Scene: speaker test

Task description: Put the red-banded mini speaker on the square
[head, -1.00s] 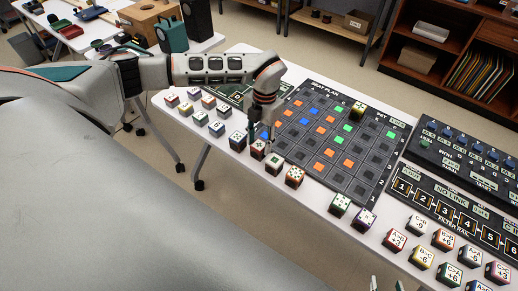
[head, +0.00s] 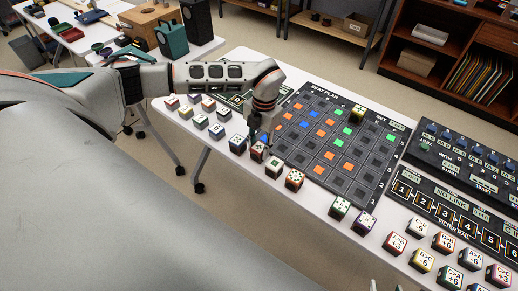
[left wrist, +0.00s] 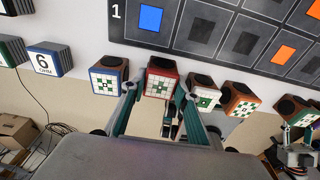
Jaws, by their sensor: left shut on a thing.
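The red-banded mini speaker (left wrist: 161,82) is a small cube with a white dotted face and a dark round top. My left gripper (left wrist: 158,92) is shut on it, one teal finger on each side. In the head view the speaker (head: 257,153) is in the front row, under my left gripper (head: 259,136); I cannot tell whether it touches the table. The dark beat plan board (head: 345,185) has a grid of squares, some blue, orange or green; which square is meant is unclear.
An orange one (head: 294,180) is further right. A yellow-banded speaker (head: 358,113) stands on the board. The filter rail panel (head: 455,215) lies right of it.

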